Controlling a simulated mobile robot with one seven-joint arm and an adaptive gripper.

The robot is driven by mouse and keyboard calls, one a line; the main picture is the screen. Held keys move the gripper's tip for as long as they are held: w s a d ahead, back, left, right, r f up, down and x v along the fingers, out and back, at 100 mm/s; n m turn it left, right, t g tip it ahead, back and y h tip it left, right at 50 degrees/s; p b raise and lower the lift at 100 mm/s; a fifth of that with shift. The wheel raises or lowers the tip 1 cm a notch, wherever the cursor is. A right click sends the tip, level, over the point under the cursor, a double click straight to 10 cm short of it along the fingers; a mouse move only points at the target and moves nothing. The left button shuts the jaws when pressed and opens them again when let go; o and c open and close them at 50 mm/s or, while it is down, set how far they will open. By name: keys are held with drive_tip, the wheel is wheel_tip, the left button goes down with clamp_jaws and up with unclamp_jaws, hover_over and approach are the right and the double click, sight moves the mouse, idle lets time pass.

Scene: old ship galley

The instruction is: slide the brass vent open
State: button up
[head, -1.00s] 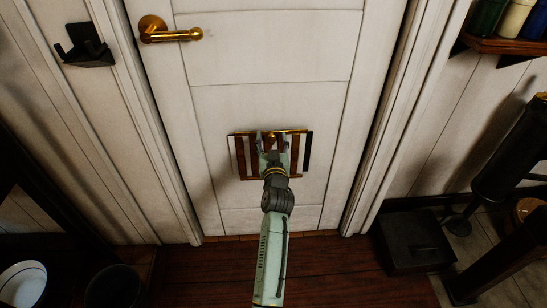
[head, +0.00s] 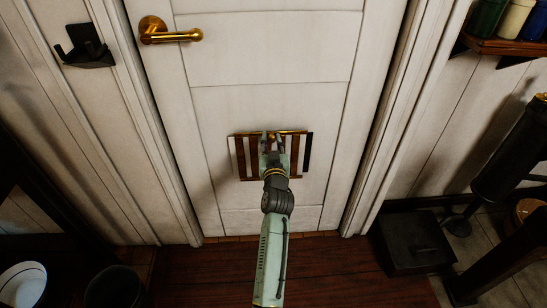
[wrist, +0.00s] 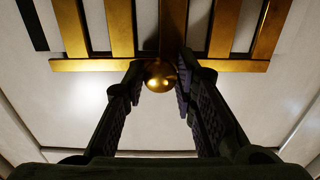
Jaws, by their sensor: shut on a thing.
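The brass vent (head: 253,157) is a slatted plate low on the white door. In the wrist view the vent's lower rail (wrist: 90,65) and bars run across the top. A round brass knob (wrist: 160,76) sits on that side of the vent, between my two fingers. My gripper (wrist: 160,80) is shut on the knob, with the fingers on its left and right.
A brass door handle (head: 170,33) is at the door's upper left. A black wall hook (head: 85,47) is left of the frame. A dark box (head: 415,240) stands on the floor at right, and a dark bin (head: 113,287) at lower left. The door face around the vent is clear.

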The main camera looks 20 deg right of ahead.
drive_tip(key=shift+w+a+p, duration=0.2)
drive_tip(key=shift+a+p, duration=0.45)
drive_tip(key=shift+p, duration=0.05)
drive_tip(key=shift+w+a+p, duration=0.2)
drive_tip(key=shift+a+p, duration=0.45)
drive_tip(key=o, duration=1.4)
drive_tip(key=shift+s, duration=0.15)
drive_tip(key=p+v, duration=0.3)
drive_tip(key=v, duration=0.7)
drive_tip(key=shift+s+a, duration=0.1)
drive_tip(key=shift+s, duration=0.3)
